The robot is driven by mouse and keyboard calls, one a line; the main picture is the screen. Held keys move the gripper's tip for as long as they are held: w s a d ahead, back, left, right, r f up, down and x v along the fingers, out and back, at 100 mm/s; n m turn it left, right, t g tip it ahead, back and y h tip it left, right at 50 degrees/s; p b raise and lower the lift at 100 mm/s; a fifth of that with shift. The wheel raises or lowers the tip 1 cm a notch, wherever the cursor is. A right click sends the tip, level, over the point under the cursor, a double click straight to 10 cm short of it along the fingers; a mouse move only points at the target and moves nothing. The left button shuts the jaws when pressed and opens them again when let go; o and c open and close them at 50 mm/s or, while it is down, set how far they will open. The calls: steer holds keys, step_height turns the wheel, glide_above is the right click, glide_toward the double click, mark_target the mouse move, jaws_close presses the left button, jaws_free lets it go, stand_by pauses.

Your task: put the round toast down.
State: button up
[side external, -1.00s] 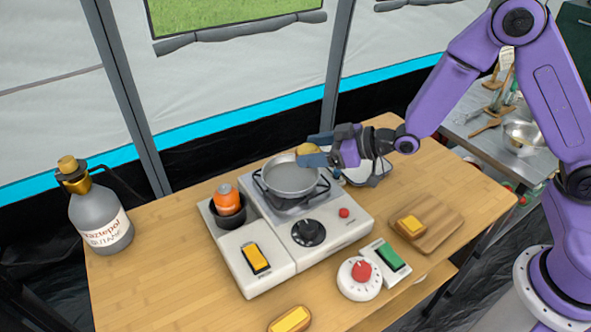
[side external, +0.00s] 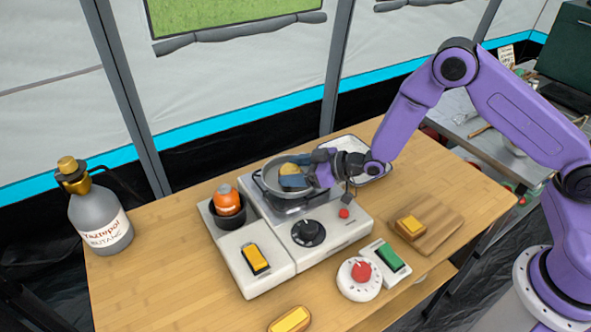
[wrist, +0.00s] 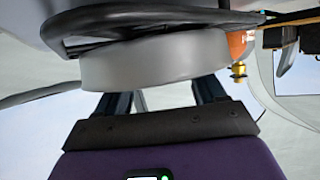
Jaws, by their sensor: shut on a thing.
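The round toast (side external: 289,168), a small golden-brown piece, is held at the tips of my gripper (side external: 292,176) in the side view. My gripper is shut on it, with the fingers reaching in over the grey frying pan (side external: 268,189). The pan sits on the stove's burner. The toast is within the pan's outline; I cannot tell whether it touches the pan floor. In the wrist view my fingers (wrist: 165,100) show beneath a large grey rounded shape, and the toast cannot be made out there.
The white stove (side external: 330,238) has a black knob, with an orange canister (side external: 228,198) at its left. A pale tray (side external: 372,172) lies behind my wrist. A board (side external: 440,225) with buttered bread, a red-knobbed timer (side external: 360,285) and a gas bottle (side external: 98,222) stand around.

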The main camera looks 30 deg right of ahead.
steer(key=shift+f, duration=0.2)
steer(key=o, duration=1.1)
steer(key=v, duration=1.7)
steer(key=s+d+r+n+g+h, duration=0.1)
steer(key=s+r+g+h, duration=0.1)
steer(key=s, duration=0.6)
steer(key=s+d+r+n+g+h, duration=0.1)
steer(key=s+r+n+g+h, duration=0.1)
steer(key=s, duration=0.6)
steer(key=s+d+r+n+g+h, duration=0.1)
steer(key=s+r+g+h, duration=0.2)
steer(key=s, duration=0.6)
steer(key=shift+d+r+n+g+h, duration=0.1)
steer(key=shift+r+n+g+h, duration=0.1)
steer(key=shift+r+g, duration=0.45)
steer(key=shift+d+r+n+g+h, duration=0.1)
steer(key=shift+d+r+g+h, duration=0.15)
steer(key=shift+g, duration=0.6)
steer(key=shift+s+d+r, duration=0.2)
steer(key=shift+s+d, duration=0.05)
steer(key=shift+s, duration=0.1)
